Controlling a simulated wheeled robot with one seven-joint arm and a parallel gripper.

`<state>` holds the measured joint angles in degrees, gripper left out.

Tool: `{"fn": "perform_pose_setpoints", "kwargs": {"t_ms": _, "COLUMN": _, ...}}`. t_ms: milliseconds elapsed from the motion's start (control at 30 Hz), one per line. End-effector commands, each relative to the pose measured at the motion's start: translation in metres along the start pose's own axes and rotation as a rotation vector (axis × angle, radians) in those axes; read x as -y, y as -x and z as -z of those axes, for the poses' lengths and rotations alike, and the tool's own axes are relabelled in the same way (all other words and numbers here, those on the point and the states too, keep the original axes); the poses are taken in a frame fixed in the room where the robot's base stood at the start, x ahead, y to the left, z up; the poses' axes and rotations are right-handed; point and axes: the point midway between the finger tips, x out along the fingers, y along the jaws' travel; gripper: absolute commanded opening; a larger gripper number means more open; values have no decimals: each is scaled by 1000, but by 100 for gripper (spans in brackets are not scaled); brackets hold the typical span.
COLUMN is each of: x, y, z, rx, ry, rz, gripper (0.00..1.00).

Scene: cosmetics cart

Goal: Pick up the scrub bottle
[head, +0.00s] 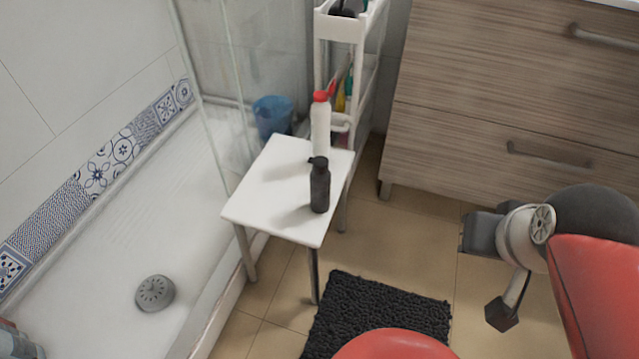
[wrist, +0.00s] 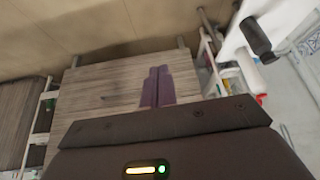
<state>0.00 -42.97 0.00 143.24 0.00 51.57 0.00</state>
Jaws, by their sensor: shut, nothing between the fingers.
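Two bottles stand upright on a small white table (head: 265,190) in the head view. One is a black bottle with a pump-like top (head: 320,188), near the right front edge. The other is white with a red cap (head: 320,125), at the back. I cannot read which is the scrub bottle. In the wrist view the black bottle (wrist: 256,38) and the white bottle (wrist: 248,70) appear tilted at upper right. My gripper (wrist: 158,72) is shut and empty, its two purple-looking fingers together. It is apart from both bottles. My arm is at the right of the head view.
A white shelf cart (head: 341,28) stands behind the table, beside a wooden drawer cabinet (head: 480,100). A blue bucket (head: 272,117) is behind the table. A glass-sided shower tray (head: 120,235) lies left. A black mat (head: 375,312) lies on the floor in front.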

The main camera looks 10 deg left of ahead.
Motion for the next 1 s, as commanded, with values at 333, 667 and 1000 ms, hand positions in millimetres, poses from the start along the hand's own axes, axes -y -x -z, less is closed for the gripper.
{"fn": "perform_pose_setpoints", "kwargs": {"t_ms": 333, "x": 0, "y": 0, "z": 0, "rx": 0, "ry": 0, "rz": 0, "gripper": 0}}
{"fn": "perform_pose_setpoints", "kwargs": {"t_ms": 667, "x": 9, "y": -8, "z": 14, "rx": 13, "ry": 29, "rz": 9, "gripper": 25}}
{"fn": "perform_pose_setpoints", "kwargs": {"t_ms": 1000, "x": 129, "y": -80, "z": 101, "rx": 62, "ry": 274, "rz": 104, "gripper": 69}}
